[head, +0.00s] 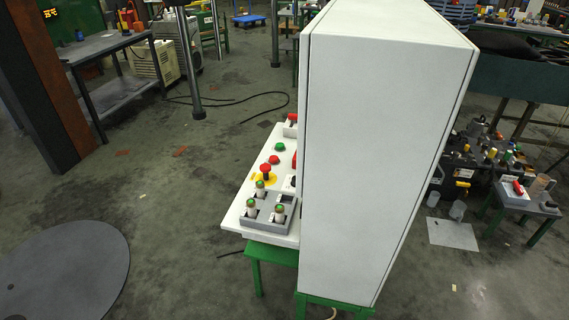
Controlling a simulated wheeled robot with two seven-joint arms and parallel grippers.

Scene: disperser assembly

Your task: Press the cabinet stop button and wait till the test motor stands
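A tall white cabinet (385,150) stands right of centre, seen from its side. A white control board (237,212) juts out at its left. On the board are a green button (279,146), a small red button (274,159) below it, and a red mushroom button (265,170) over a yellow disc (264,178). Another red part (292,118) sits at the board's far end. The cabinet hides the board's right side. I cannot make out the test motor or whether it turns. Neither of my grippers is in view.
A grey holder (250,223) with several capped cylinders sits on the board's near end. A green stand (273,254) carries the board. A round grey disc (65,270) is at lower left. A dark workbench (110,42) stands at far left. Floor between is largely clear.

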